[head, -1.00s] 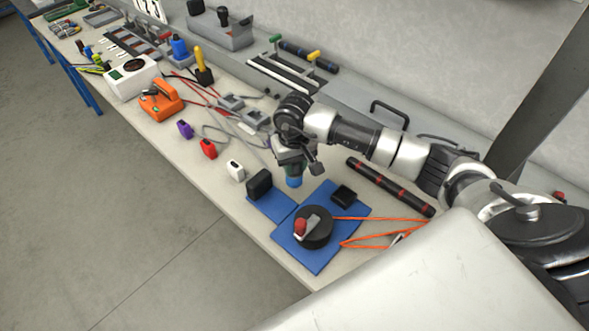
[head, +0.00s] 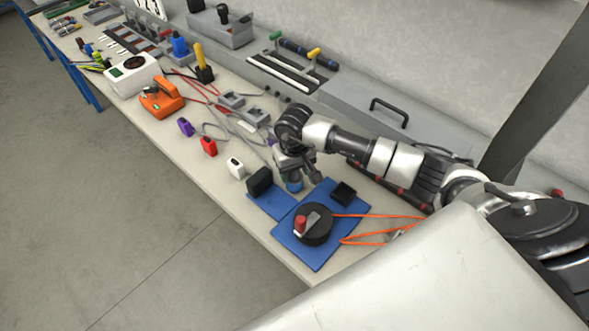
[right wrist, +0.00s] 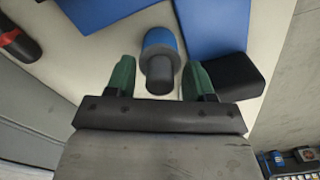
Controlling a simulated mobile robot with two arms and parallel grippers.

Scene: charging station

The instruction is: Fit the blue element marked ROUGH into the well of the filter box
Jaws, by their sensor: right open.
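The blue element (right wrist: 160,38) is a short cylinder with a grey stem, standing on the table just off the blue mats; no ROUGH lettering is legible. In the head view the blue element (head: 294,187) is partly hidden under my right gripper (head: 296,168). In the right wrist view my right gripper (right wrist: 159,72) is open, its green-padded fingers on either side of the stem, with gaps on both sides. A small dark square box (head: 343,193), seemingly open on top, sits on the larger blue mat; it may be the filter box. My left gripper is out of view.
A round black unit (head: 317,237) with a red knob is on the larger mat (head: 290,244). A black block (head: 260,181) stands close left of the gripper. An orange cord (head: 375,218) lies at the right. White, red and purple small pieces line the front edge.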

